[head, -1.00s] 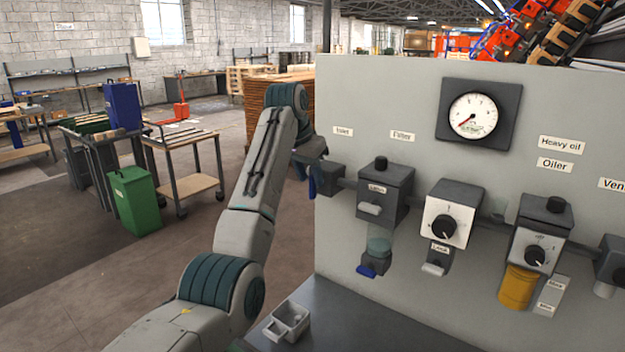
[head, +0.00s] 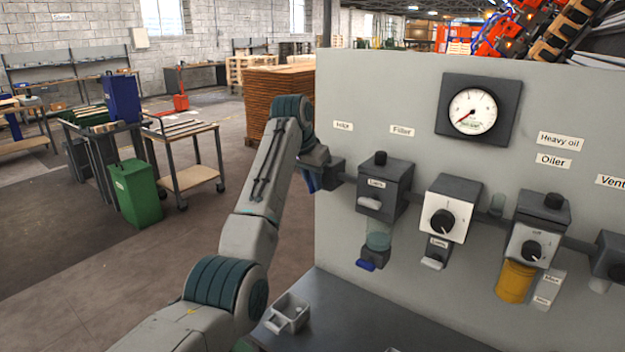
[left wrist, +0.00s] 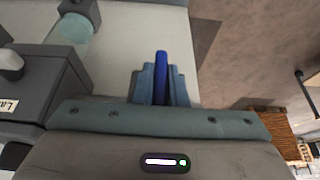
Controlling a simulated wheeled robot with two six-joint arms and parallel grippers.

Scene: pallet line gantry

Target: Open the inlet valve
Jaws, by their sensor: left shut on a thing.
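The inlet valve (head: 328,173) is a dark grey block at the left edge of the grey panel, below the "Inlet" label (head: 343,126). Its blue handle (head: 308,181) shows partly behind the block, at the panel's left edge. In the left wrist view, the handle (left wrist: 161,66) is a narrow blue bar between the fingers of my left gripper (left wrist: 160,88), which is shut on it. In the head view my left arm reaches up to the valve, and the fingers are mostly hidden there. My right gripper is not in view.
Right of the valve are a filter (head: 383,190), a regulator (head: 446,212) and an oiler (head: 535,225). A pressure gauge (head: 472,110) has its needle low and left. A small grey tray (head: 288,315) lies on the dark shelf below. Open floor lies left of the panel.

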